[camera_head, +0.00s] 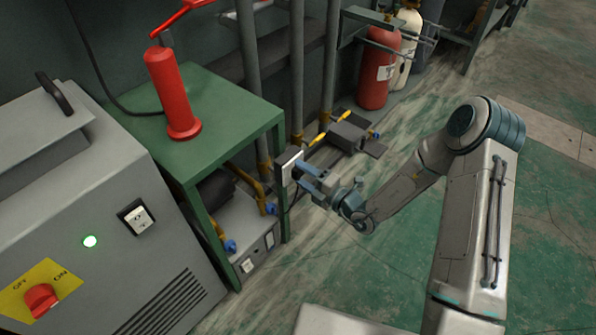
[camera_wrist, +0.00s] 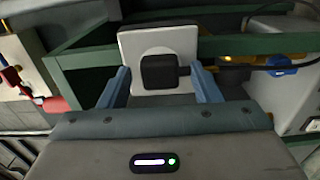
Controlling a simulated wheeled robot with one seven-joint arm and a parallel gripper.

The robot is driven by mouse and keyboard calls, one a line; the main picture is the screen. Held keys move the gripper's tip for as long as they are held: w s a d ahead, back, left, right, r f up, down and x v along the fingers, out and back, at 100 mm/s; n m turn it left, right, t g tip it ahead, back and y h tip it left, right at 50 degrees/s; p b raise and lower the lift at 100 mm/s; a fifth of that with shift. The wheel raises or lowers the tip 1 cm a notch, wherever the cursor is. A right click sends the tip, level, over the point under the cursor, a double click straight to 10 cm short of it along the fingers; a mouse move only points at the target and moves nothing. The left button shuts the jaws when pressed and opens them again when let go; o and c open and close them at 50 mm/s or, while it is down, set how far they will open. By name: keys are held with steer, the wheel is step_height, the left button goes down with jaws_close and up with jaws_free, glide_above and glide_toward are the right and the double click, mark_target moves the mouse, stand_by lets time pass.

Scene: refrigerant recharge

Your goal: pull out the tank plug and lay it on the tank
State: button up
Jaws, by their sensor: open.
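A black plug (camera_wrist: 159,72) sits in a white socket plate (camera_wrist: 133,46) in the wrist view, with its dark cable running off to the right. My gripper (camera_wrist: 162,80) is open, with one blue finger on each side of the plug and a visible gap to both. In the head view my gripper (camera_head: 306,180) is in front of the socket plate (camera_head: 287,162), beside the green table's front right leg.
A grey machine (camera_head: 110,215) with a red switch and green light stands at the left. A grey box (camera_head: 245,222) with blue valves sits under the table. Pipes rise behind it. A grey unit (camera_head: 347,135) and red cylinder (camera_head: 378,70) stand farther back. Open floor lies right.

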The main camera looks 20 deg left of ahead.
jaws_close()
steer(key=shift+p+v, duration=0.95)
steer(key=shift+v, duration=2.05)
